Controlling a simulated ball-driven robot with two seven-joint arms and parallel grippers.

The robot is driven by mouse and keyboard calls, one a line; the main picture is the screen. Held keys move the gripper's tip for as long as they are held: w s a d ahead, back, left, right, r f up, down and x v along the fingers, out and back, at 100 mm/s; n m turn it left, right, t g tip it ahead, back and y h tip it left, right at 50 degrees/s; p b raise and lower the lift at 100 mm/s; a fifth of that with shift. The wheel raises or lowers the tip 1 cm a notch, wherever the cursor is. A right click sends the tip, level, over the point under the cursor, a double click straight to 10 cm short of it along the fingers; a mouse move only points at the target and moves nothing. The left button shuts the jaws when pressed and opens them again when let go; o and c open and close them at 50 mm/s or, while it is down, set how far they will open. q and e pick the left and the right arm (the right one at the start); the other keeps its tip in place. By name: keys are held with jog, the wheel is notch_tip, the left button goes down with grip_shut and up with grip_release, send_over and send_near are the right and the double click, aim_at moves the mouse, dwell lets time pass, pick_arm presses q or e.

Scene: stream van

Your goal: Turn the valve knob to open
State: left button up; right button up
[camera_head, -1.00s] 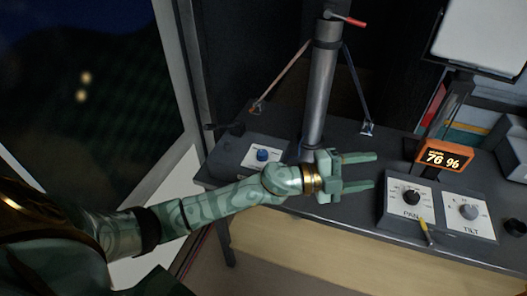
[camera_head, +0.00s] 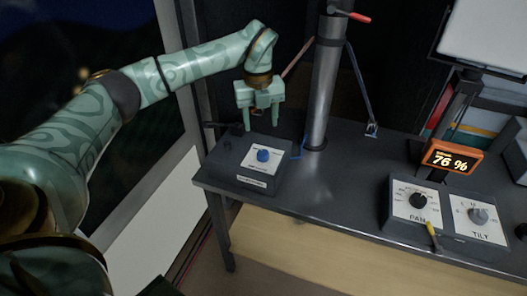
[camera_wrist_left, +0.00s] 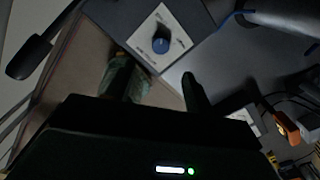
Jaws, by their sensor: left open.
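The blue valve knob (camera_head: 263,155) sits on a white plate on a dark grey box (camera_head: 240,178) at the left end of the desk. In the left wrist view the knob (camera_wrist_left: 161,45) shows beyond the fingers, with its white dial plate around it. My left gripper (camera_head: 259,125) points down above the back of the box, a little behind and above the knob. Its fingers are apart, and it is empty and not touching the knob. In the left wrist view its two fingers (camera_wrist_left: 157,88) show below the knob. My right gripper is not in view.
A metal mast (camera_head: 322,85) with a red lever stands just right of the box. A black handle (camera_head: 222,126) sticks out at the box's back left. The PAN and TILT boxes (camera_head: 418,203) and an orange 76 % display (camera_head: 453,158) are at right. The desk middle is clear.

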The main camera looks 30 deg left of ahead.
aim_at(263, 153)
pick_arm(q)
jog(key=f+b, duration=0.1)
jog(key=f, duration=0.4)
jog(key=f+b, duration=0.1)
jog(key=f, duration=0.5)
jog(key=shift+w+d+b, duration=0.2)
jog(key=shift+b, duration=0.1)
jog(key=shift+r, duration=0.1)
jog(key=c, duration=1)
